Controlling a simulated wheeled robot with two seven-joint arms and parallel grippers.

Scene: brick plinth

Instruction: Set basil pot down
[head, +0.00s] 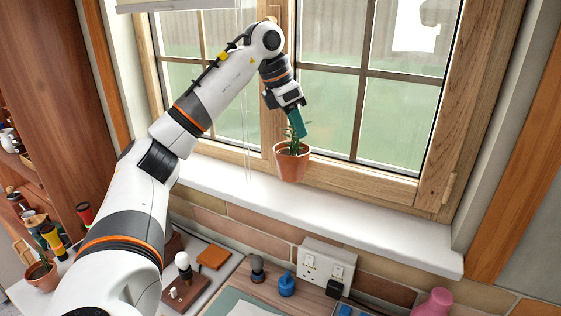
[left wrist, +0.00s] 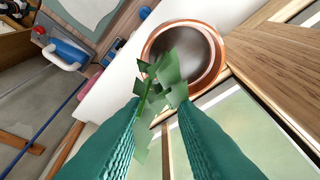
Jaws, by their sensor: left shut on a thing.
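The basil pot (head: 291,165) is a terracotta pot with a green leafy plant, in front of the window and over the white sill (head: 370,220). It looks upright in the head view; I cannot tell whether its base touches the sill. My left gripper (head: 297,134) points down from above, its teal fingers shut on the plant above the rim. In the left wrist view the fingers (left wrist: 158,105) close around the stem and leaves, with the pot's round rim (left wrist: 218,50) beyond them. The fingers hide part of the plant. My right gripper is not in view.
The wooden window frame (head: 435,190) rises close behind the pot. The sill to the right is clear.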

